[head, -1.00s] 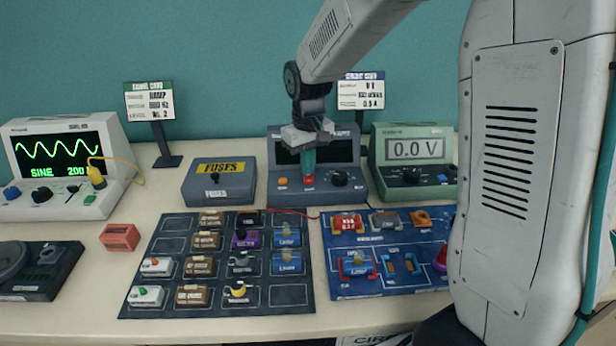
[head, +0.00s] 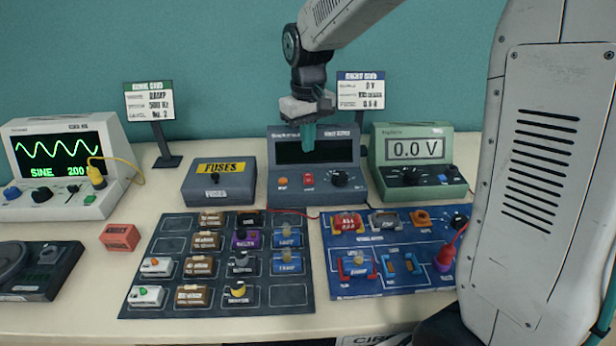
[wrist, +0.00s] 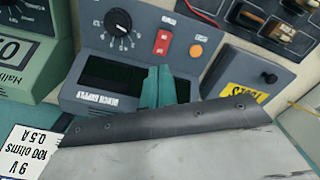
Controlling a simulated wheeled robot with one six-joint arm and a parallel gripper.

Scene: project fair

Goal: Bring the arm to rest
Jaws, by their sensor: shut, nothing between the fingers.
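My gripper (head: 309,136) hangs from my raised arm in front of the dark display of the grey bench supply (head: 285,188). Its teal fingers are together with nothing between them. In the head view the fingertips are above the supply's red switch (head: 308,180), apart from it. The wrist view shows the closed fingers (wrist: 157,88) over the supply's dark display, with the red switch (wrist: 163,42), an orange button (wrist: 195,50) and a black knob (wrist: 117,22) beyond them.
A green meter (head: 412,155) reading 0.0 V stands right of the supply, a fuses box (head: 219,181) left. In front are a dark tray (head: 290,296) of component blocks and a blue circuit board (head: 345,289). Two cards on stands (head: 150,101) (head: 361,91) rise behind.

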